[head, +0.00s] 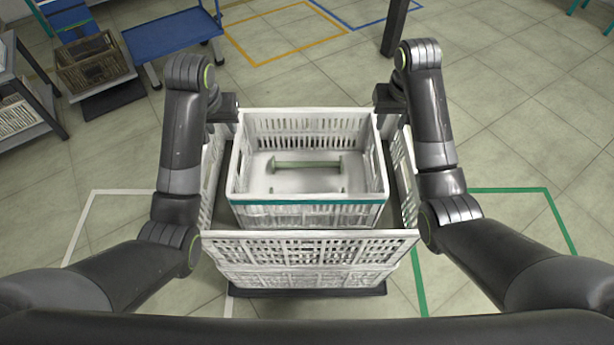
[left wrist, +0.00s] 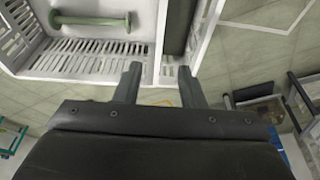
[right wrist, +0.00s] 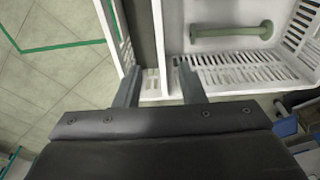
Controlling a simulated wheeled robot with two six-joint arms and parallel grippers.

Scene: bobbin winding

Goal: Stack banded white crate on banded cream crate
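A white crate with a teal band (head: 300,201) stands upright inside a larger white, slatted outer crate (head: 310,250). A green bobbin (head: 306,164) lies on its floor. No band shows on the outer crate, and I cannot pick out a separate cream crate. My left gripper (head: 228,108) is at the banded crate's far left corner. In the left wrist view its fingers (left wrist: 160,75) are apart on either side of that crate's side wall. My right gripper (head: 385,98) is at the far right corner; its fingers (right wrist: 159,75) likewise straddle the wall. Contact is not clear.
The outer crate rests on a dark base (head: 310,292). Dark gaps separate the two crates at the sides. A blue cart (head: 170,32), a brown basket (head: 92,65) and a grey shelf are at the left. A dark post (head: 395,28) stands behind.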

